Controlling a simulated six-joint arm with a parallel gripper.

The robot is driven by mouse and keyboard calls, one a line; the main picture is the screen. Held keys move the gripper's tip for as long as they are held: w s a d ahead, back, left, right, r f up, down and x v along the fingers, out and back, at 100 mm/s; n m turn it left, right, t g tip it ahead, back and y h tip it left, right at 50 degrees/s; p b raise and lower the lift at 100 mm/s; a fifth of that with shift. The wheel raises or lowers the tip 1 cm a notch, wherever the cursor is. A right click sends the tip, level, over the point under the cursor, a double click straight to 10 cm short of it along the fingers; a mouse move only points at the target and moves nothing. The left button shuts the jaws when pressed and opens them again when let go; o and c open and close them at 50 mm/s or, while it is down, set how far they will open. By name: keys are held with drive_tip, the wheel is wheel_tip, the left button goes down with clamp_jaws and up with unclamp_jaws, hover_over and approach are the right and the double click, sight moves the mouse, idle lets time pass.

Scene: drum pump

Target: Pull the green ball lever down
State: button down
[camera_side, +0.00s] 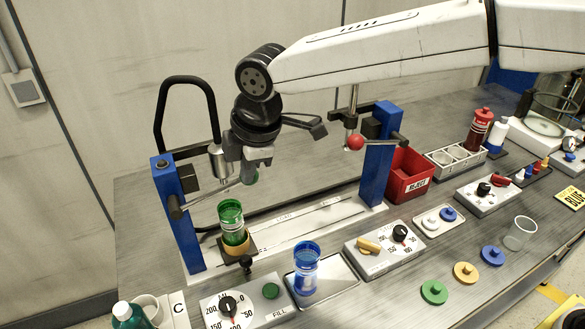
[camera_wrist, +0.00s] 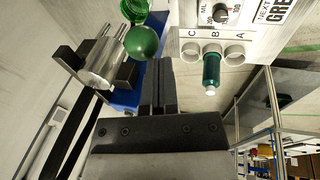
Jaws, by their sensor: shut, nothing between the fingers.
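The green ball (camera_wrist: 144,43) is the end of a lever on the left blue post (camera_side: 179,215). In the side view most of the ball (camera_side: 255,178) is hidden behind my gripper (camera_side: 248,177). The lever rod (camera_side: 208,194) runs from the post up to the ball, sloping slightly upward to the right. In the wrist view my gripper (camera_wrist: 158,72) is shut and empty, its fingertips right by the ball. I cannot tell whether they touch it. A metal nozzle (camera_side: 219,162) hangs above a green cup (camera_side: 232,223) on a holder.
A second blue post (camera_side: 376,172) with a red ball lever (camera_side: 355,142) stands to the right. A blue cup (camera_side: 306,268) stands on a tray in front. A dial box (camera_side: 229,306), a red reject bin (camera_side: 409,176) and coloured lids lie around. A black hose arches behind the left post.

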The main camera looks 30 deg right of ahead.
sight(256, 181)
drive_tip(key=shift+d+f+y, duration=0.3)
drive_tip(key=shift+f+y, duration=0.3)
drive_tip(key=shift+f, duration=0.1)
drive_tip(key=shift+d+f+y, duration=0.3)
drive_tip(key=shift+f+y, duration=0.3)
drive_tip(key=shift+f, duration=0.1)
wheel_tip(256, 181, down, 8)
drive_tip(key=shift+a+f, duration=0.15)
drive_tip(key=shift+a, duration=0.05)
drive_tip(key=shift+r, duration=0.2)
drive_tip(key=shift+r, duration=0.65)
drive_tip(key=shift+s+r, duration=0.1)
